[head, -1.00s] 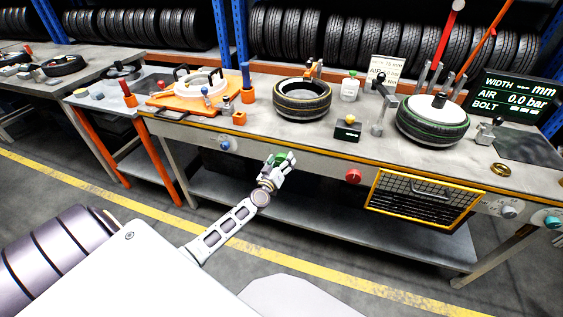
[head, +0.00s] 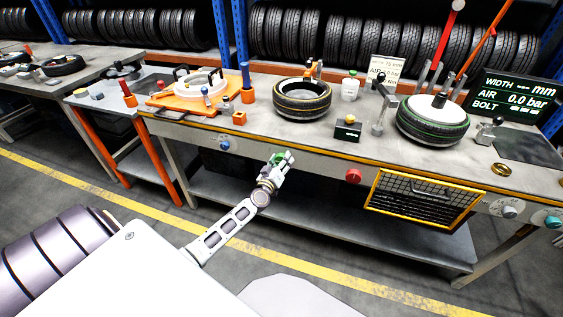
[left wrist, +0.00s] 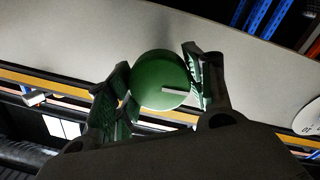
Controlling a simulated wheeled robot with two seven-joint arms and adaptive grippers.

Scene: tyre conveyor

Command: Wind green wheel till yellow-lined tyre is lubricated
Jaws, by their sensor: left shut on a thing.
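The green wheel (left wrist: 158,80) is a round knob with a pale pointer line, on the front of the workbench. My left gripper (head: 279,161) is shut on it, with one finger on each side in the left wrist view (left wrist: 155,85). In the head view the fingers mostly hide the wheel. The yellow-lined tyre (head: 302,98) lies flat on the bench above and behind the gripper, with an orange-topped device at its far rim. My right gripper is not in view.
A green-lined tyre (head: 433,120) lies on the bench to the right. A red knob (head: 353,176) and a yellow-framed mesh basket (head: 424,199) are on the bench front. A small black box (head: 348,129) stands between the tyres. An orange tray (head: 190,92) lies to the left.

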